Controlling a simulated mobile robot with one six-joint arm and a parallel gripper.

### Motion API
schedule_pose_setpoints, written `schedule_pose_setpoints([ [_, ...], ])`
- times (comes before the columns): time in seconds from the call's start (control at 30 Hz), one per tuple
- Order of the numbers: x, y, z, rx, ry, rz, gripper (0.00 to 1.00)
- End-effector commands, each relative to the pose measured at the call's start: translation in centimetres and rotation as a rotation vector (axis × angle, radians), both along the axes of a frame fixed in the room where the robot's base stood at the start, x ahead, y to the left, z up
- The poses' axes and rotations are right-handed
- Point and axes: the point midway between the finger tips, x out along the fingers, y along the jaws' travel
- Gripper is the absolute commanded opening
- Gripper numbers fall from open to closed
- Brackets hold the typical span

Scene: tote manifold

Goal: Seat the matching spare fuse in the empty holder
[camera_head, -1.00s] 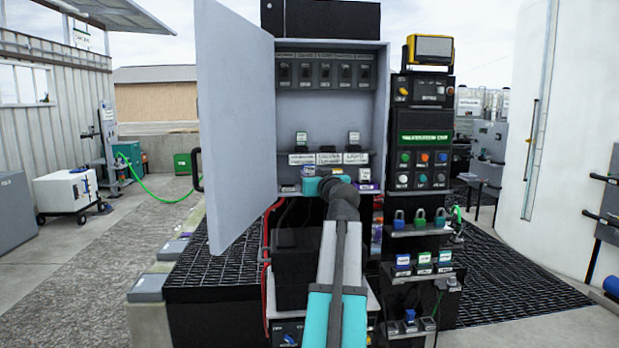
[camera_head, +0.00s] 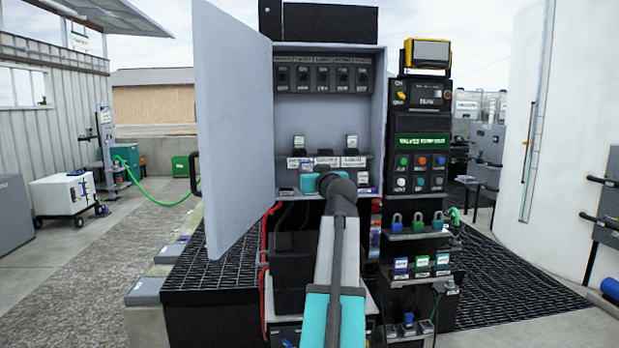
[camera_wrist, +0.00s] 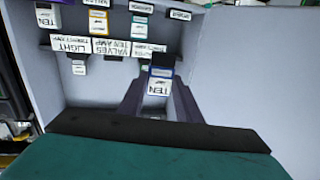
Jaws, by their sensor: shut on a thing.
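My gripper (camera_wrist: 158,100) is shut on a white fuse with a blue band (camera_wrist: 159,80) marked TEN. The held fuse also shows in the head view (camera_head: 306,165), in front of the label strip. The wrist picture is upside down. The middle place, by the VALVES TEN AMP label (camera_wrist: 110,47), shows no fuse. In the head view, fuses stand at the left (camera_head: 299,142) and right (camera_head: 351,141) of this row, with a gap between.
Spare fuses, one yellow-edged (camera_wrist: 98,22) and one green-edged (camera_wrist: 140,22), stand on the lower shelf near the held fuse. The cabinet door (camera_head: 232,130) stands open at left. Breakers (camera_head: 322,75) line the cabinet top. A control panel (camera_head: 420,150) stands at right.

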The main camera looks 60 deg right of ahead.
Motion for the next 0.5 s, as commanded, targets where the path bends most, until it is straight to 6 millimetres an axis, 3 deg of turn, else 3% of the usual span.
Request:
schedule_pose_setpoints([
  [0.5, 0.00, 0.03, 0.95, -0.001, 0.001, 0.000, 0.09],
])
